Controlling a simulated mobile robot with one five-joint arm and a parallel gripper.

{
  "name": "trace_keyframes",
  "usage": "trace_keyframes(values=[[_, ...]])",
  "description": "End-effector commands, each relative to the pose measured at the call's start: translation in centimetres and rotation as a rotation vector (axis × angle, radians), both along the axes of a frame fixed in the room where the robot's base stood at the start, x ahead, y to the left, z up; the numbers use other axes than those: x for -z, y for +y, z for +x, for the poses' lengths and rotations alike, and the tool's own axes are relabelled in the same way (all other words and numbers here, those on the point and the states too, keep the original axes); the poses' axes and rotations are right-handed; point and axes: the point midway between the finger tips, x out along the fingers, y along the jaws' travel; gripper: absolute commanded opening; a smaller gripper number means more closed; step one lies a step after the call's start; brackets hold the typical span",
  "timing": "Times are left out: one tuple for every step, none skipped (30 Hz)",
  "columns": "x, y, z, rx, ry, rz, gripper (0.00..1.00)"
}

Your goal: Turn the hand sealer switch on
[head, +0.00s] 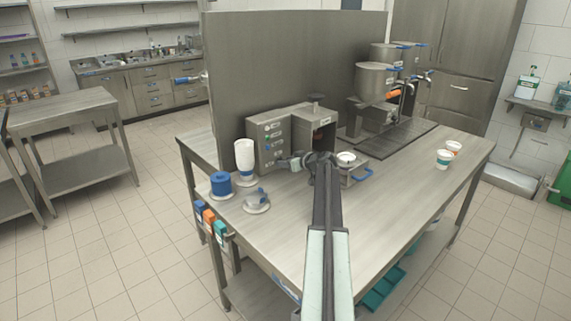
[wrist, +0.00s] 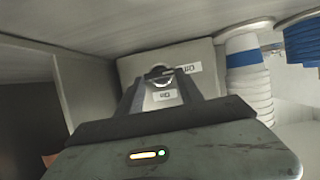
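The hand sealer (head: 290,138) is a grey metal box on the worktable, with a column of small switches and labels on its left panel (head: 268,140). My gripper (head: 306,160) is at the box's front near the lower part of that panel. In the wrist view, which looks upside down, my gripper (wrist: 160,86) is open, with a gap between its dark fingers. A light panel with small labels (wrist: 162,97) and a dark round knob or switch (wrist: 158,71) shows in that gap. I cannot tell whether the fingers touch it, or the switch's position.

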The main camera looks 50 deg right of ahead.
Motion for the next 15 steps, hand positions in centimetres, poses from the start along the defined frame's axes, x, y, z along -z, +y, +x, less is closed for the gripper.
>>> trace_keyframes(values=[[0.06, 0.35, -0.12, -0.009, 0.003, 0.004, 0.03], [0.07, 0.21, -0.01, -0.012, 0.003, 0.006, 0.03], [0.10, 0.11, 0.07, -0.014, 0.003, 0.009, 0.03], [0.11, 0.06, 0.10, -0.014, 0.003, 0.013, 0.03], [0.11, 0.02, 0.14, -0.016, 0.003, 0.018, 0.03], [0.12, -0.06, 0.18, -0.016, 0.002, 0.025, 0.03], [0.12, -0.11, 0.21, -0.015, 0.000, 0.034, 0.03], [0.13, -0.16, 0.23, -0.015, -0.001, 0.044, 0.03], [0.14, -0.21, 0.26, -0.016, -0.002, 0.061, 0.03], [0.14, -0.23, 0.28, -0.017, -0.003, 0.075, 0.03], [0.14, -0.29, 0.30, -0.016, -0.005, 0.092, 0.03], [0.15, -0.37, 0.32, -0.017, -0.007, 0.115, 0.03], [0.17, -0.42, 0.32, -0.016, -0.009, 0.135, 0.03], [0.19, -0.46, 0.32, -0.017, -0.010, 0.156, 0.03], [0.20, -0.56, 0.33, -0.015, -0.013, 0.186, 0.03]])
